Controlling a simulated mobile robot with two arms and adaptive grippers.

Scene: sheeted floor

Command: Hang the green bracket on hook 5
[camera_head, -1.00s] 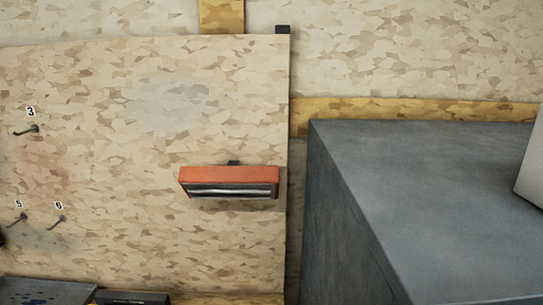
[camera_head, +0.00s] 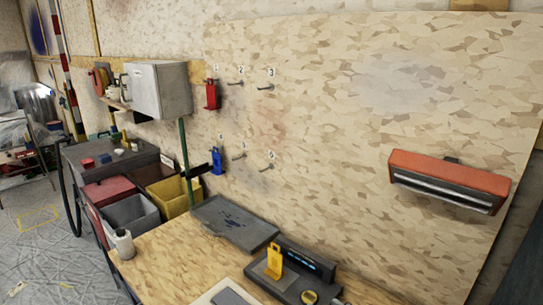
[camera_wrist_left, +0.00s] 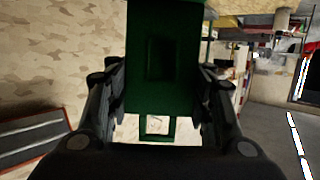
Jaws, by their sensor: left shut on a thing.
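The green bracket (camera_wrist_left: 160,60) is between the fingers of my left gripper (camera_wrist_left: 160,110) in the left wrist view. The gripper is shut on it, and a rectangular opening shows at the bracket's near end. Neither the left gripper nor the green bracket shows in the head view. Hook 5 (camera_head: 239,157) is on the wooden panel, in the lower row between hook 4 and hook 6, with nothing hanging on it. My right gripper is in neither current view.
A red bracket (camera_head: 211,94) hangs at hook 1 and a blue one (camera_head: 217,161) at hook 4. Hook 6 (camera_head: 266,167) is bare. A yellow bracket (camera_head: 274,263) stands on a dark device. A grey tray (camera_head: 235,222) lies below the hooks. A red lamp (camera_head: 450,177) juts out at right.

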